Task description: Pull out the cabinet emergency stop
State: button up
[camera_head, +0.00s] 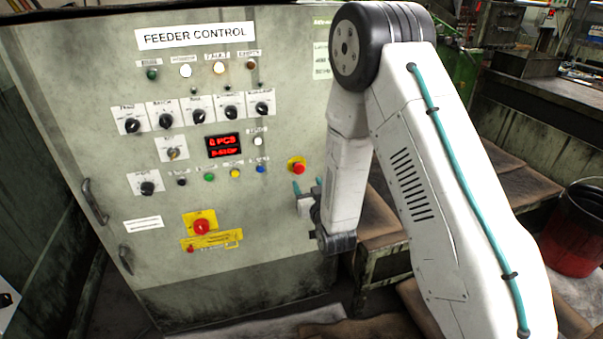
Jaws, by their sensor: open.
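The cabinet emergency stop (298,168) is a red mushroom button on a yellow base. It sits at the right side of the grey feeder control cabinet's front, right of the row of coloured push buttons. My gripper (307,187) is just below the button in the picture, with its teal-tipped fingers apart and nothing seen between them. The gap in depth between the fingers and the button is hard to judge. Whether the button is pressed in or out cannot be told at this size.
The feeder control cabinet (60,150) carries several black knobs, a red display (223,146) and a red rotary switch (201,226) on a yellow plate. Door handles (95,201) stick out at left. A workbench (540,95) and a red bucket (577,235) stand at right.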

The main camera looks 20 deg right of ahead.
aim_at(299, 170)
jog(key=w, duration=0.7)
jog(key=shift+w, duration=0.25)
jog(key=c, duration=1.1)
jog(key=shift+o, duration=0.2)
jog(key=shift+s, duration=0.5)
jog(key=o, duration=1.1)
jog(key=shift+c, duration=0.2)
jog(key=s, duration=0.8)
jog(key=shift+w, duration=0.1)
